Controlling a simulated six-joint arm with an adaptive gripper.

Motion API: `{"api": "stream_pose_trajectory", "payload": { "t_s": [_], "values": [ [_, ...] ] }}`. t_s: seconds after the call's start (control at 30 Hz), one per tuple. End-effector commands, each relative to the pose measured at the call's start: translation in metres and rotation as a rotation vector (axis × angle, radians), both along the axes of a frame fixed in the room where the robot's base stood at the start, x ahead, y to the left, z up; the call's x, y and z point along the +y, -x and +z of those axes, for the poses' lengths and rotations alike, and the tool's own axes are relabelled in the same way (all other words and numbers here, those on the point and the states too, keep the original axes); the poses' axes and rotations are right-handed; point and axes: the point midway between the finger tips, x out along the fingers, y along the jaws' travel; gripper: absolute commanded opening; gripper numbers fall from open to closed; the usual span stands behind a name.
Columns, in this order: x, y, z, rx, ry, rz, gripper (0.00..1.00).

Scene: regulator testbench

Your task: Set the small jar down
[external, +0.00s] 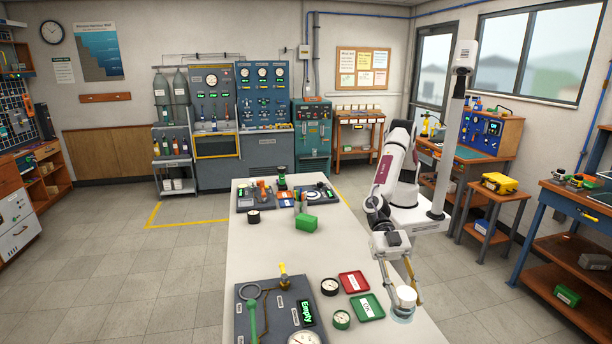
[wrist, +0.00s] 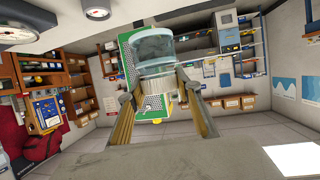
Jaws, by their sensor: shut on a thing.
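The small jar has a clear glass body and a pale lid. In the external view the jar (external: 403,314) is at the right part of the white bench, near its edge. My gripper (external: 403,288) is above it, with its fingers reaching down to the lid. In the wrist view the jar (wrist: 153,48) is between the two fingers of my gripper (wrist: 157,90), which are shut on its pale lid part. The wrist picture looks upside down, with the glass body toward the top. I cannot tell whether the jar's base touches the bench.
A green tray (external: 367,308) lies just left of the jar, and a red tray (external: 353,282) is behind it. Small round gauges (external: 341,320) stand beside the trays. A dark test panel (external: 262,300) with a green "Empty" display is further left. The bench (external: 270,240) is clear around its middle.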

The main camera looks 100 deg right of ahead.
Motion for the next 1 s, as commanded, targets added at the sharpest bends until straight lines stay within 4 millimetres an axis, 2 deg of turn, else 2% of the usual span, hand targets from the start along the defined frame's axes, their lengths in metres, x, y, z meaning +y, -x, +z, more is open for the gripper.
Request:
{"api": "stream_pose_trajectory", "payload": {
  "t_s": [0.53,1.0],
  "values": [
    [-0.001,0.001,-0.003,0.016,-0.003,0.001,0.1],
    [-0.001,0.001,-0.056,0.015,-0.004,0.001,0.1]
  ]
}}
